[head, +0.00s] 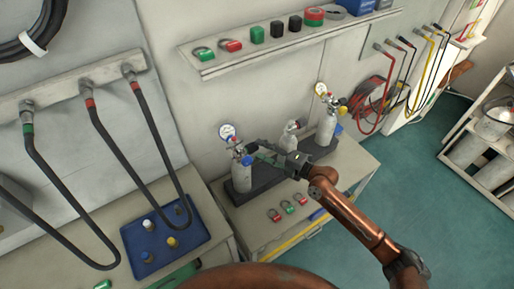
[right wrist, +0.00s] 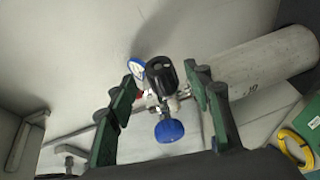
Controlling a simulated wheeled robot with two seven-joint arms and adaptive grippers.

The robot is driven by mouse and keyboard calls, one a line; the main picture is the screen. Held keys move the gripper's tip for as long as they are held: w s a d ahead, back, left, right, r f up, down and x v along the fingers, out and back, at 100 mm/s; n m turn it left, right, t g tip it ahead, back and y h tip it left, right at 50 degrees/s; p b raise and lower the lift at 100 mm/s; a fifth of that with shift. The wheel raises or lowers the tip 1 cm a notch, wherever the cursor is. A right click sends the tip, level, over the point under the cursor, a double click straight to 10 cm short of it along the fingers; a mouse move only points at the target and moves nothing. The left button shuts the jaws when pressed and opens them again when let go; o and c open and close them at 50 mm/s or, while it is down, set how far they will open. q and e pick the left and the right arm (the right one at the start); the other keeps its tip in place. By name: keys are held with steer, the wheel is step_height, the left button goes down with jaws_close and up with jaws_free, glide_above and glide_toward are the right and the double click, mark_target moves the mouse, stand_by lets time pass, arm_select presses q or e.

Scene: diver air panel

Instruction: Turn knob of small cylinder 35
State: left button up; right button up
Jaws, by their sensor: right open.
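A small pale cylinder (head: 241,178) stands upright in a dark holder at the left of the bench, with a round gauge (head: 227,132) and valve on top; I cannot read its number. My right gripper (head: 262,156) is at its valve, coming from the right. In the right wrist view the gripper (right wrist: 163,78) is open. A black knob (right wrist: 160,74) lies between its fingers, with gaps on both sides. A blue knob (right wrist: 170,131) is nearer the palm, and the blue-rimmed gauge (right wrist: 137,68) is beside the left fingertip. My left gripper is out of view.
Another cylinder (head: 326,126) with a gauge and a smaller one (head: 288,136) stand to the right. Red and green shackle-like items (head: 288,207) lie in front. A wall shelf (head: 300,42) runs above. A blue tray (head: 165,247) and hanging black hoses (head: 110,145) are at the left.

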steer(key=shift+x, duration=1.45)
steer(key=shift+d, duration=0.1)
steer(key=shift+c, duration=0.2)
steer(key=c, duration=1.1)
